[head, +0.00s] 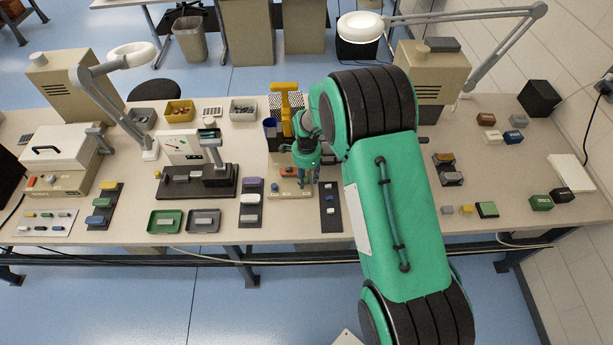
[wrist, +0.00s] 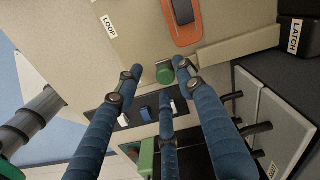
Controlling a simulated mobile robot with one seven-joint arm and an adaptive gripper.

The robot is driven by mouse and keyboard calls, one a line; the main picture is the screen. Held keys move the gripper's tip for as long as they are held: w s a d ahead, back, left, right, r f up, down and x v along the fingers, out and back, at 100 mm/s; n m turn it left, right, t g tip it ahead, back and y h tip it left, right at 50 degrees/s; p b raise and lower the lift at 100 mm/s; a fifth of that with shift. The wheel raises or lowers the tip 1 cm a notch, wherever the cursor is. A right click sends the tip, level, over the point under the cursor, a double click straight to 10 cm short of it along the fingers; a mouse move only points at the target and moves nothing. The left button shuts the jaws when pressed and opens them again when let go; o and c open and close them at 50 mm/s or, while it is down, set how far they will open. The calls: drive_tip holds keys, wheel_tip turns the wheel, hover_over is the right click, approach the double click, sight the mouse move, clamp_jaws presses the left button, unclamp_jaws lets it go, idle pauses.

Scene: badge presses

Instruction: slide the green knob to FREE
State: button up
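A green knob (wrist: 165,75) stands out from a beige panel (wrist: 140,35) in the wrist view. The blue fingers of my gripper (wrist: 157,72) are spread around it, with a gap to the left fingertip. The right fingertip is close beside the knob; I cannot tell whether it touches. In the head view my gripper (head: 306,178) is low over the beige press base, and the arm and fingers hide the knob there.
An orange plate with a dark slider (wrist: 184,16) is just past the knob. A beige ledge (wrist: 240,45) and a dark LATCH block (wrist: 297,35) lie to the right. A dark strip (head: 330,215) with small parts stands right of the press. A yellow press handle (head: 286,88) rises behind.

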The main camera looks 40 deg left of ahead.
sight(307, 179)
drive_tip(key=shift+w+a, duration=0.1)
drive_tip(key=shift+r, duration=0.15)
drive_tip(key=shift+r, duration=0.1)
wheel_tip(307, 179, up, 11)
drive_tip(key=shift+r, duration=0.2)
idle(0.5)
idle(0.5)
